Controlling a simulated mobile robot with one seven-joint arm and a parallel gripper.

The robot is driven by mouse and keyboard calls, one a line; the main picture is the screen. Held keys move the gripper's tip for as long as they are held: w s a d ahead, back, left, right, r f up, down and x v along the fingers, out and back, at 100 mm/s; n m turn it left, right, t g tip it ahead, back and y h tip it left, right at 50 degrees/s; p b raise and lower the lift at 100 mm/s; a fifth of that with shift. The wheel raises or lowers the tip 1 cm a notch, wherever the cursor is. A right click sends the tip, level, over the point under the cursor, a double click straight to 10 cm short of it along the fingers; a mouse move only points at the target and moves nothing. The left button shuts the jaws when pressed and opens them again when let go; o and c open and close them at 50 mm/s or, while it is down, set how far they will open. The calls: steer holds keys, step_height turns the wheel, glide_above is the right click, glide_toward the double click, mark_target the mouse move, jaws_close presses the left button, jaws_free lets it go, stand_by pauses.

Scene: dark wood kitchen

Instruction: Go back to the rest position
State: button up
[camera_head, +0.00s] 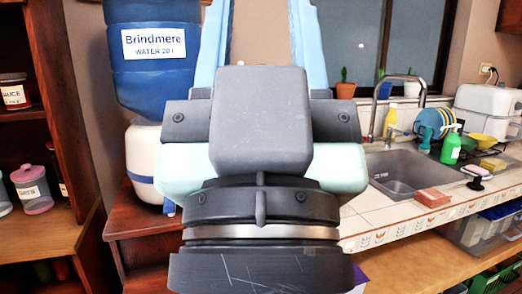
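My gripper (260,8) fills the middle of the view, with its dark grey hand body at the centre and two pale blue fingers pointing up. The fingers stand well apart, and bare wall shows in the gap between them. Nothing shows in the visible part of the gap. The fingertips run past the top edge of the frame, so their ends are hidden. My gripper and wrist hide the middle of the counter and the wall behind.
A blue water bottle (155,75) on a white dispenser (146,165) stands left of my gripper. Shelves with jars (33,188) are at far left. At right are a sink (408,176), faucet (400,79), green soap bottle (451,146), dishes (430,122) and a tiled counter (375,215).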

step_height(320, 180, up, 19)
steer(key=p, duration=1.7)
steer(key=shift+r, duration=0.15)
steer(key=shift+o, duration=0.4)
steer(key=shift+a, duration=0.1)
